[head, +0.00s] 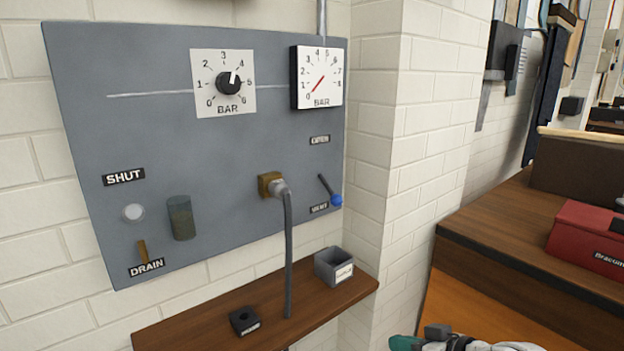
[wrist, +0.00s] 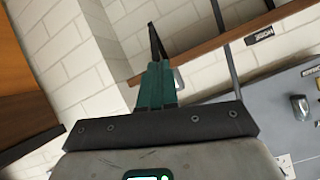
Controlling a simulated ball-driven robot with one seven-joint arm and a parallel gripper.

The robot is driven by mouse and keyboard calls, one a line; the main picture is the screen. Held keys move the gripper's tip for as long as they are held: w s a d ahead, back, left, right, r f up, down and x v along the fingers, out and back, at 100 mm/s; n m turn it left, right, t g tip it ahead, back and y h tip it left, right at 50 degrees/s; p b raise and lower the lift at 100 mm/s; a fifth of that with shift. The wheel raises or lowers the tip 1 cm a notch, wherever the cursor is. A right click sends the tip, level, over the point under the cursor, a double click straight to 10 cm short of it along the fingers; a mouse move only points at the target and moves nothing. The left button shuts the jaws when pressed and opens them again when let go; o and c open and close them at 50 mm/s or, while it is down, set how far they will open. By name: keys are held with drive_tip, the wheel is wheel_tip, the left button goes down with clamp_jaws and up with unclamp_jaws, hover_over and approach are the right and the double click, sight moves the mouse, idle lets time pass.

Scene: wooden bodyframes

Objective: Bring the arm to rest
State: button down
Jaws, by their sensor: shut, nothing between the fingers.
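In the head view only part of my gripper (head: 405,343) shows, teal and grey, at the bottom edge right of centre. It is to the right of the wall shelf and appears clear of the panel. The grey panel (head: 150,130) on the brick wall carries a black BAR knob (head: 229,83), a round-scaled gauge (head: 319,78) with its red needle near 0, and a blue-tipped lever (head: 335,199) by the lower label.
A grey hose (head: 288,250) hangs from a brass fitting (head: 268,185) to the brown shelf (head: 200,328). A black block (head: 244,320) and a small grey bin (head: 333,266) are on the shelf. A wooden bench (head: 500,240) with a red box (head: 590,238) stands at right.

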drive_tip(key=s+d+f+m+g+h+p, duration=0.15)
drive_tip(key=s+f, duration=0.35)
drive_tip(key=s, duration=0.5)
drive_tip(key=s+d+f+m+g+h+p, duration=0.1)
drive_tip(key=s+d+f+g+h, duration=0.15)
drive_tip(key=s+f, duration=0.5)
drive_tip(key=s+d+m+g+h+p, duration=0.1)
drive_tip(key=s+d+g, duration=0.1)
drive_tip(key=s, duration=0.8)
drive_tip(key=s+d+m+g+h+p, duration=0.1)
drive_tip(key=s+d+g+h, duration=0.1)
drive_tip(key=s, duration=0.7)
drive_tip(key=shift+s+d+r+h, duration=0.25)
drive_tip(key=shift+s+d+h, duration=0.1)
drive_tip(key=shift+d, duration=0.3)
